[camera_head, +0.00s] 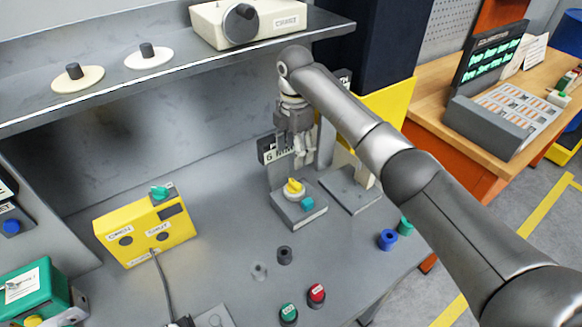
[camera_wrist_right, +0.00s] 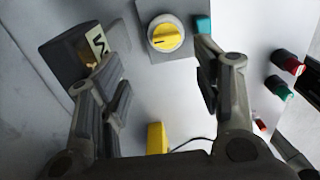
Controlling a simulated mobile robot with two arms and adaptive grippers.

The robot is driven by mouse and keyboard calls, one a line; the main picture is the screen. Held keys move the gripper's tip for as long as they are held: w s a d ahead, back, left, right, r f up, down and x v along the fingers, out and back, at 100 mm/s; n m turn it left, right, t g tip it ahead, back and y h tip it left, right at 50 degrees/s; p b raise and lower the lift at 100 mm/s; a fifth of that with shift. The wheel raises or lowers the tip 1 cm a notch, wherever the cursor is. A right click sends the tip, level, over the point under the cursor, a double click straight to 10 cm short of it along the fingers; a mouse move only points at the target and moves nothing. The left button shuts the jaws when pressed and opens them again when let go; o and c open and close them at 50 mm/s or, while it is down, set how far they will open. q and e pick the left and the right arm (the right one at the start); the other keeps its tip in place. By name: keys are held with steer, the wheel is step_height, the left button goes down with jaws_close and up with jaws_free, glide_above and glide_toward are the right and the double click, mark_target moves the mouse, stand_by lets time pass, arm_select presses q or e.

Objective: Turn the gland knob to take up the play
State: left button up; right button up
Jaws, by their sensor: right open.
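A yellow knob (camera_head: 294,187) with a white rim sits on a grey block (camera_head: 297,213) on the bench, with a teal part (camera_head: 307,203) beside it. I cannot read a label naming it as the gland knob. The yellow knob also shows near the top of the right wrist view (camera_wrist_right: 166,36), with a dark pointer mark. My right gripper (camera_head: 303,158) is open and empty above and behind the knob. In the right wrist view its fingers (camera_wrist_right: 160,72) stand apart on either side below the knob, not touching it. My left gripper is not in view.
A labelled upright plate (camera_head: 270,150) stands close behind my right gripper. A yellow box (camera_head: 146,231) with a teal knob is at left. Red (camera_head: 317,293) and green (camera_head: 289,312) buttons are at the front. A shelf (camera_head: 190,75) overhangs the back. Bench between box and knob is clear.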

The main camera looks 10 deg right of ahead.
mark_target(295, 183)
steer(key=f, duration=0.1)
steer(key=s+f+p, duration=0.1)
steer(key=f, duration=0.1)
steer(key=shift+s+a, duration=0.1)
steer(key=shift+s, duration=0.2)
step_height(295, 183, down, 3)
steer(key=shift+f+p, duration=0.1)
steer(key=shift+p, duration=0.5)
steer(key=f, duration=0.2)
steer(key=shift+w+f, duration=0.3)
steer(key=shift+s+f+p, duration=0.1)
steer(key=shift+f+p, duration=0.2)
steer(key=shift+f, duration=0.3)
steer(key=shift+c, duration=2.9)
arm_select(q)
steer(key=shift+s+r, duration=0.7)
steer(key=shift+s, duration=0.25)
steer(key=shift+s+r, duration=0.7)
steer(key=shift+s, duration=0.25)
arm_select(e)
steer(key=c, duration=0.4)
